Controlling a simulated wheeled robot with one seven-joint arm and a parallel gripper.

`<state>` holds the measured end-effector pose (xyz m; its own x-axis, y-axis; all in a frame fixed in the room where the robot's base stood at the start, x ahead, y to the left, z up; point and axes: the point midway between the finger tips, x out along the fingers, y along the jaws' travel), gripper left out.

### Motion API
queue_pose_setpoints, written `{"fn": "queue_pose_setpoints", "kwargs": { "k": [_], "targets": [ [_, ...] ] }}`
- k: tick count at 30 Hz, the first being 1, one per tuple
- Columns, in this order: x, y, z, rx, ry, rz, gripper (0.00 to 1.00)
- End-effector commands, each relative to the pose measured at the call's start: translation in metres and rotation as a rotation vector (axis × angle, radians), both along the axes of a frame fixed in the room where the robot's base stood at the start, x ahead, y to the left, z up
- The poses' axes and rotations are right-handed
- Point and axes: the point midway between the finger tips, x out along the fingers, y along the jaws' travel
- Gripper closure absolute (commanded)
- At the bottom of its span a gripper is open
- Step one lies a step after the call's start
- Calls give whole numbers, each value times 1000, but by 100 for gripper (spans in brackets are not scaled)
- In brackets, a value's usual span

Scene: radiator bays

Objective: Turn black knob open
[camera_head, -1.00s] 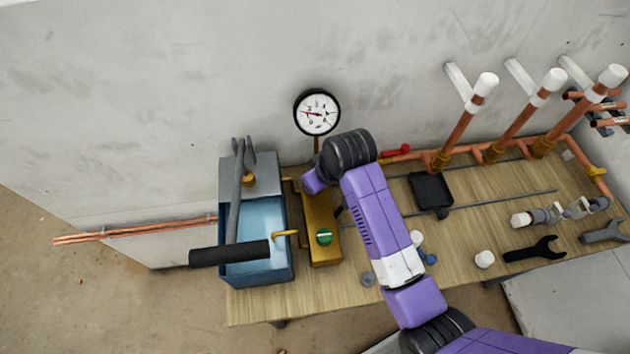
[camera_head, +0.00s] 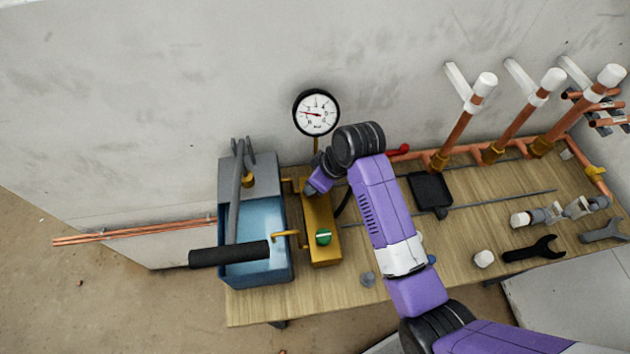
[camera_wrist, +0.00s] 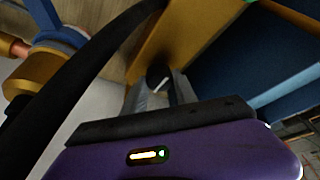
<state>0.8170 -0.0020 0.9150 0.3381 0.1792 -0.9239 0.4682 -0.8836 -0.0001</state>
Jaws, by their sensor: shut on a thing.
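The black knob (camera_wrist: 158,78) shows small and dark on the brass-yellow pump block (camera_wrist: 185,35) in the wrist view. My gripper (camera_wrist: 157,92) is shut on it, with a grey finger at each side. In the head view, my gripper's purple wrist covers the far end of the pump block (camera_head: 323,250), and the knob is hidden there. A green knob (camera_head: 323,237) sits on the nearer end of that block, clear of my gripper.
A blue water tank (camera_head: 265,268) with a long black-gripped lever (camera_head: 230,254) stands left of the block. A pressure gauge (camera_head: 316,113) rises behind it. A black hose (camera_wrist: 75,90) passes close to my gripper. Copper pipes (camera_head: 450,140) and tools lie to the right.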

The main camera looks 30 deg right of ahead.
Motion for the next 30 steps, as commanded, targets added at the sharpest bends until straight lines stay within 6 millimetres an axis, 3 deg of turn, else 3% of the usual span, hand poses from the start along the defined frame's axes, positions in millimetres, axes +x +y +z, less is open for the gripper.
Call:
{"fn": "queue_pose_setpoints", "kwargs": {
  "k": [2,3,6,17,30],
  "targets": [
    [0,0,0,0,0,1,100],
    [0,0,0,0,0,1,58],
    [0,0,0,0,0,1,44],
    [-1,-1,4,0,-2,0,44],
    [-22,-12,63,-1,-3,-1,44]
  ]
}}
